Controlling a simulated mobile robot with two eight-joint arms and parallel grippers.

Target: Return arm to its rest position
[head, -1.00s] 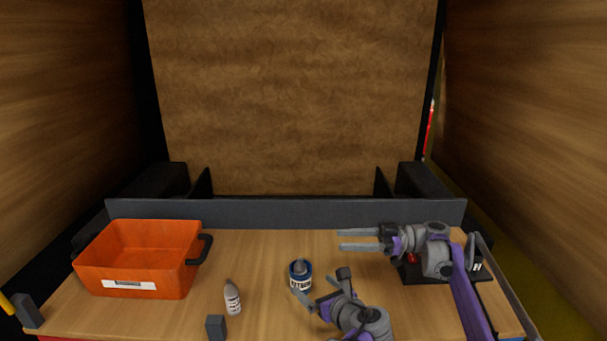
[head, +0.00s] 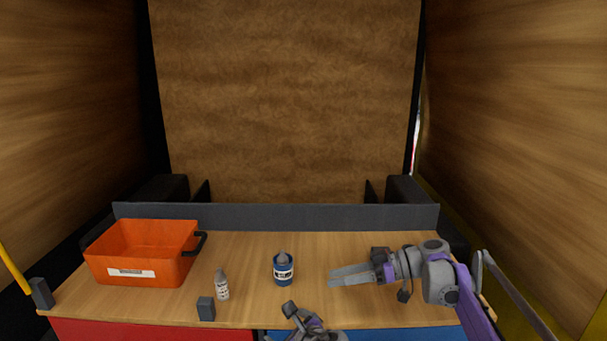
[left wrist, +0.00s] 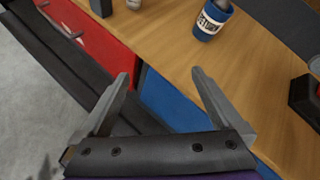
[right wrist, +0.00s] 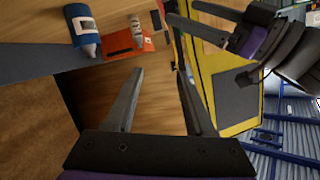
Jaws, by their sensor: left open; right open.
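My left gripper (head: 275,336) is low at the table's front edge in the head view, partly cut off by the frame. In the left wrist view its two fingers (left wrist: 160,75) are apart with nothing between them, over the front edge and the drawer fronts. My right gripper (head: 332,278) reaches left over the right part of the tabletop in the head view. In the right wrist view its fingers (right wrist: 160,72) are apart and empty. A blue can (head: 283,270) stands on the table, left of the right gripper and apart from it.
An orange tub (head: 143,254) stands at the table's left, with a small white bottle (head: 221,285) and a dark grey block (head: 206,309) to its right. Red (head: 150,330) and blue (head: 375,335) fronts lie below the tabletop. A dark ledge (head: 280,217) runs along the back.

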